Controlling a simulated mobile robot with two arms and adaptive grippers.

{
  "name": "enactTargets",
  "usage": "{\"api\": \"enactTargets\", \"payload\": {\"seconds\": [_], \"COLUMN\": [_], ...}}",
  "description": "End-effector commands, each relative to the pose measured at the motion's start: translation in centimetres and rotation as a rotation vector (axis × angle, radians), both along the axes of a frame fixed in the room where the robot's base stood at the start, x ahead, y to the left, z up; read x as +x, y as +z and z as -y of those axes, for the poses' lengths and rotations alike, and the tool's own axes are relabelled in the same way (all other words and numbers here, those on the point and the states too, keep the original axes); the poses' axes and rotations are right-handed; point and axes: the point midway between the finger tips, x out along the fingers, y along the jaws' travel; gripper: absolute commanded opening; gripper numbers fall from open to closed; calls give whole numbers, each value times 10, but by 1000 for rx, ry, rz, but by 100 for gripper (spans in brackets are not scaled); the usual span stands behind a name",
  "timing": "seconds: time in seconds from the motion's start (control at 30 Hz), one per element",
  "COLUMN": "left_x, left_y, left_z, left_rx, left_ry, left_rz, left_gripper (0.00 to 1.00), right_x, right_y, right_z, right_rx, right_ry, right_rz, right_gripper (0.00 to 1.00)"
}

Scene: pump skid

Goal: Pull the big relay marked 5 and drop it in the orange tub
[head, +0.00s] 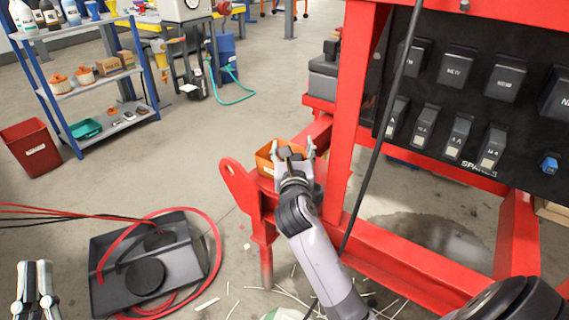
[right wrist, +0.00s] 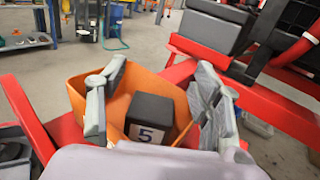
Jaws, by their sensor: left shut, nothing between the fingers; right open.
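The big black relay marked 5 (right wrist: 152,112) shows in the right wrist view, with its white number label facing the camera. It appears between the spread fingers of my right gripper (right wrist: 160,82) and within the outline of the orange tub (right wrist: 88,88); I cannot tell whether it rests on the tub's bottom. In the head view my right gripper (head: 292,146) is open over the orange tub (head: 263,158), which sits on the red frame and is partly hidden by the gripper. My left gripper (head: 36,268) is shut and empty at the lower left, far from the tub.
A black panel (head: 475,100) with several relays and a "SPARES" row stands at the right on the red frame (head: 346,110). A black cable hangs in front of it. A grey tray (head: 105,290) with red hoses lies on the floor. A blue shelf (head: 90,85) stands at the upper left.

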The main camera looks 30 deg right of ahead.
Motion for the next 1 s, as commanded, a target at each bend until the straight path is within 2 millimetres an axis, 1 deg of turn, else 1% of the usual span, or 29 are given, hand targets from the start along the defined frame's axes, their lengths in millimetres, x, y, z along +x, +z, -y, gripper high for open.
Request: {"api": "enactTargets", "payload": {"seconds": [0.33, 0.47, 0.57, 0.8, 0.9, 1.0], "left_x": [0, 0, 0, 0, 0, 0], "left_y": [0, 0, 0, 0, 0, 0], "left_z": [0, 0, 0, 0, 0, 0], "left_rx": [0, 0, 0, 0, 0, 0], "left_ry": [0, 0, 0, 0, 0, 0], "left_rz": [-1, -1, -1, -1, -1, -1], "left_gripper": [0, 0, 0, 0, 0, 0], "right_x": [0, -8, -22, -66, -82, -93], "right_y": [-1, -1, -2, -2, -2, -1], "right_z": [0, -5, -14, -41, -50, -57], "right_rx": [0, 1, 2, 2, 3, 0], "right_ry": [0, 2, 1, 2, 1, 1], "right_rz": [-2, -1, -3, -3, -3, -2], "right_gripper": [66, 66, 66, 66, 66, 66]}}
